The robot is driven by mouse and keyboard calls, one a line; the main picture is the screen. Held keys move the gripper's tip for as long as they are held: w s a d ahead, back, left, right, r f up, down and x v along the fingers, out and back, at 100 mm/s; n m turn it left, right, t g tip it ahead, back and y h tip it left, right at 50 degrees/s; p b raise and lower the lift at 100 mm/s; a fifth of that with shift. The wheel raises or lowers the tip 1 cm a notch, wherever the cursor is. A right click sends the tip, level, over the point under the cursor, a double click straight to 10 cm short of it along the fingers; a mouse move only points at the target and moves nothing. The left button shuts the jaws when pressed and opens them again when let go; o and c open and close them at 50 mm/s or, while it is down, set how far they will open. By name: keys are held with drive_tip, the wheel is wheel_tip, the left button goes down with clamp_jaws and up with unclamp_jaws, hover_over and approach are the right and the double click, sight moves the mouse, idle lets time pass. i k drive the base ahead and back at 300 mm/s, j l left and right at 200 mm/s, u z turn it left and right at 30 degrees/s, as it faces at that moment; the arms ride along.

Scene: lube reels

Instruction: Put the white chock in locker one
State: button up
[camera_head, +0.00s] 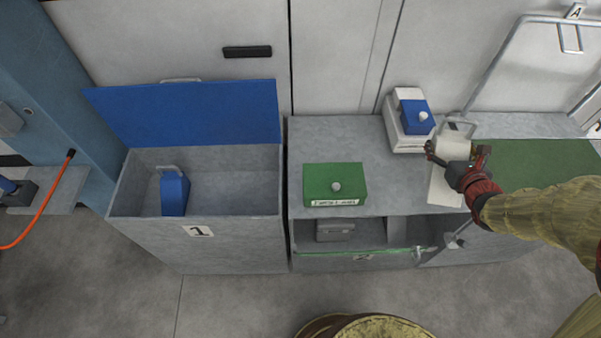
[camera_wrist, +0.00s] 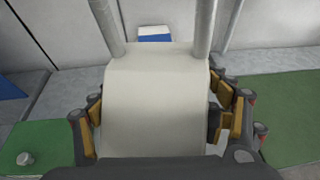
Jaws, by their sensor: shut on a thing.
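The white chock (camera_head: 446,188) is a pale block with a metal bar handle, above the right part of the grey bench. My gripper (camera_head: 458,160) is shut on it, one finger on each side. The wrist view shows the white chock (camera_wrist: 155,100) filling the space between the fingers (camera_wrist: 155,115), with the handle's two bars rising beyond it. Locker one (camera_head: 240,245) is the grey bin at the left, marked 1. Its blue lid (camera_head: 200,115) stands open. A blue chock (camera_head: 174,192) with a handle stands inside at the left; the right part is empty.
A green-lidded box (camera_head: 322,184) sits on the bench between locker one and my gripper. A white box with a blue knobbed block (camera_head: 416,117) stands behind. A grey case (camera_head: 335,230) lies in the open compartment below. A green mat (camera_head: 545,160) lies at the right.

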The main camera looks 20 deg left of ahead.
sight(247, 200)
drive_tip(key=j+z, duration=0.25)
drive_tip(key=j, duration=0.2)
drive_tip(key=k+j+z, duration=0.2)
drive_tip(key=j, duration=0.25)
drive_tip(key=j+z, duration=0.25)
drive_tip(key=j, duration=0.2)
drive_tip(key=k+j+z, duration=0.2)
drive_tip(key=j, duration=0.2)
